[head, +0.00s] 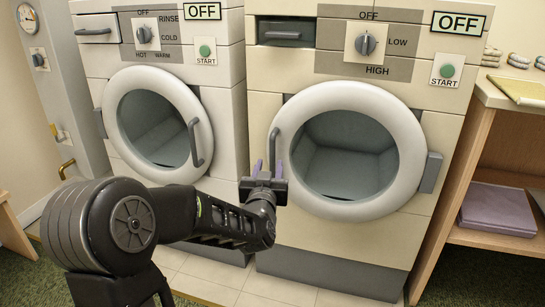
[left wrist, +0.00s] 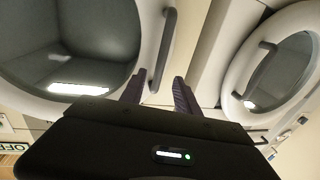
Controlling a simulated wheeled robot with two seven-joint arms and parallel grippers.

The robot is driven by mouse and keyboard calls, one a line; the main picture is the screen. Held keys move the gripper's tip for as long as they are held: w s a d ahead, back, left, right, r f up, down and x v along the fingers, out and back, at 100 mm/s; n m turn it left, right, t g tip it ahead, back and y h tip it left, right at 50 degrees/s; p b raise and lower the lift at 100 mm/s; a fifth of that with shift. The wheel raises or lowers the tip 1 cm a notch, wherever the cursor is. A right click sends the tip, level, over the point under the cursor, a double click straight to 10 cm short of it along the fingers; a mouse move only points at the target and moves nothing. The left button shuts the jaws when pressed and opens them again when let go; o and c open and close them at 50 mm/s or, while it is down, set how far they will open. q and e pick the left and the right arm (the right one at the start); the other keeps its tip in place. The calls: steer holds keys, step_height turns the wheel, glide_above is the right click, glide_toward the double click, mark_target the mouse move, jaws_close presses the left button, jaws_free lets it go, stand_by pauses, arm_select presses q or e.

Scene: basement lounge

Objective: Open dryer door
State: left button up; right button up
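The dryer (head: 420,220) is the right-hand cream machine, with LOW and HIGH on its dial panel. Its round door (head: 404,128) is shut, with a grey window. The dryer door handle (head: 272,146) is a grey vertical bar on the door's left side; it also shows in the left wrist view (left wrist: 165,45). My left gripper (head: 267,167) is open at the handle's lower part. In the left wrist view, the handle's end appears between the two purple-grey fingers (left wrist: 158,84); I cannot tell how deep it sits between them. My right gripper is not in view.
A washer (head: 225,115) with its round door (head: 200,103) shut stands close on the left. A wooden shelf unit (head: 487,165) with folded purple cloth (head: 497,210) stands at the right. Pale tiles and green carpet lie in front of the machines.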

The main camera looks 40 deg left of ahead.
mark_target(272, 155)
arm_select(q)
steer(key=b+x, duration=0.2)
steer(key=x, duration=0.4)
steer(key=shift+w+a+f, duration=0.15)
steer(key=shift+w, duration=0.2)
steer(key=shift+w+a, duration=0.25)
steer(key=shift+w, duration=0.2)
steer(key=shift+c, duration=0.2)
jaws_close()
stand_by(0.7)
